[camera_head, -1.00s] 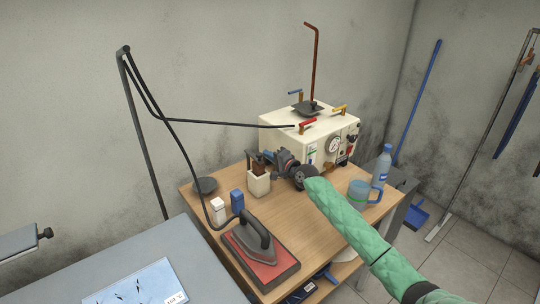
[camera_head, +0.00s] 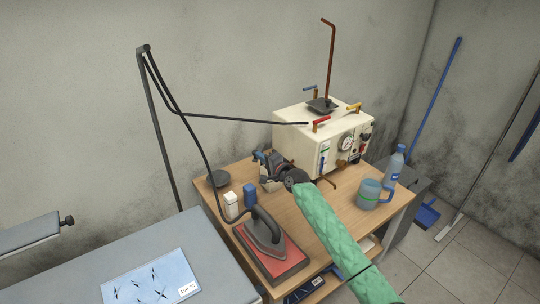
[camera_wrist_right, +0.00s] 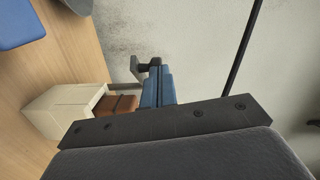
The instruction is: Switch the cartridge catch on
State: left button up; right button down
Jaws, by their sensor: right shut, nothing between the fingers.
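The cream machine (camera_head: 290,141) stands at the back of the wooden table. It carries red (camera_head: 321,121), yellow (camera_head: 354,107) and blue (camera_head: 310,88) levers on top, and a gauge (camera_head: 346,143) in front. I cannot tell which part is the cartridge catch. A cream block (camera_wrist_right: 62,110) with a brown insert (camera_wrist_right: 116,104) and a dark-knobbed rod (camera_wrist_right: 146,68) beside it shows in the right wrist view. My right gripper (camera_head: 259,155) is shut and empty, its blue fingertips (camera_wrist_right: 158,88) close to the knob; contact is unclear. It mostly hides the block in the head view. My left gripper is out of view.
A mug (camera_head: 369,194) and water bottle (camera_head: 394,167) stand at the right. A black cable crosses behind the gripper. The table's front right is clear.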

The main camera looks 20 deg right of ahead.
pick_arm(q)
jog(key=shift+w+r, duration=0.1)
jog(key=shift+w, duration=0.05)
pick_arm(e)
jog(key=a, duration=0.1)
jog(key=w+a, duration=0.1)
jog(key=a, duration=0.1)
jog(key=w+a, duration=0.1)
jog(key=shift+a, duration=0.25)
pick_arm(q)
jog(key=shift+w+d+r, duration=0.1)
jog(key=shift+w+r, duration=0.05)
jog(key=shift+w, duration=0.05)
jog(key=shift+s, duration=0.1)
